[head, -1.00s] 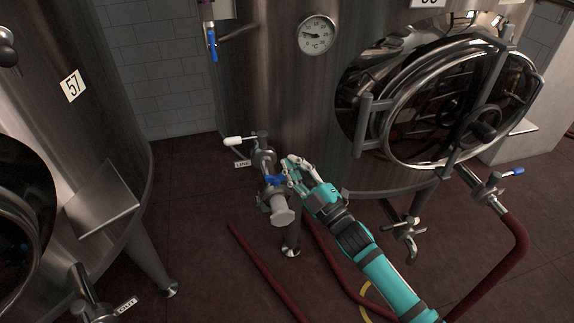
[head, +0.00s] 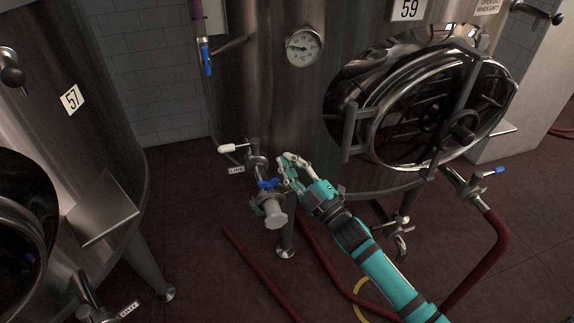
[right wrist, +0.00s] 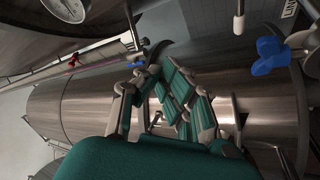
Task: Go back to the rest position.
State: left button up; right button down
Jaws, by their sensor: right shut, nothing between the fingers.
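My right gripper (head: 287,170) is shut and empty in the head view. It is close to the right of the blue-handled valve (head: 268,184) on the pipe fitting at the front of tank 59. The fingers also show in the right wrist view (right wrist: 160,90), pointing away from the camera. In that view the blue valve handle (right wrist: 270,56) stands apart from the fingers, at the upper right. My left gripper does not show.
Tank 59 (head: 262,110) with its round glass door (head: 425,100) stands just ahead. Tank 57 (head: 110,110) is at the left. A white-handled valve (head: 232,148) sits above the blue one. Red hoses (head: 490,260) lie on the dark red floor.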

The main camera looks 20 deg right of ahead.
jog(key=shift+s+f+b, duration=0.7)
jog(key=shift+s+f, duration=2.05)
jog(key=shift+s, duration=1.05)
jog(key=s+d+f+m+g+h+p, duration=0.1)
jog(key=s+d+f+m+g+h, duration=0.15)
jog(key=f, duration=0.85)
jog(key=s+d+f+m+g+h+p, duration=0.1)
jog(key=s+f+m+g+h, duration=0.15)
jog(key=f, duration=0.85)
jog(key=s+d+f+m+g+h, duration=0.2)
jog(key=s+f+m+g, duration=0.1)
jog(key=f, duration=0.8)
jog(key=s+d+f+m+g+h+p, duration=0.1)
jog(key=s+f+m+g+p, duration=0.3)
jog(key=s+f, duration=0.95)
pick_arm(q)
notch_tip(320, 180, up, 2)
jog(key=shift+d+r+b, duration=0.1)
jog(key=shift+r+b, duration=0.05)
jog(key=shift+b, duration=0.6)
pick_arm(e)
jog(key=s+f+g, duration=0.3)
jog(key=s, duration=0.7)
jog(key=s+f+m+g+h, duration=0.1)
jog(key=s+f+g, duration=0.2)
jog(key=s, duration=0.8)
jog(key=shift+s+f+g, duration=0.25)
jog(key=shift+f+g, duration=0.1)
jog(key=shift+g, duration=0.15)
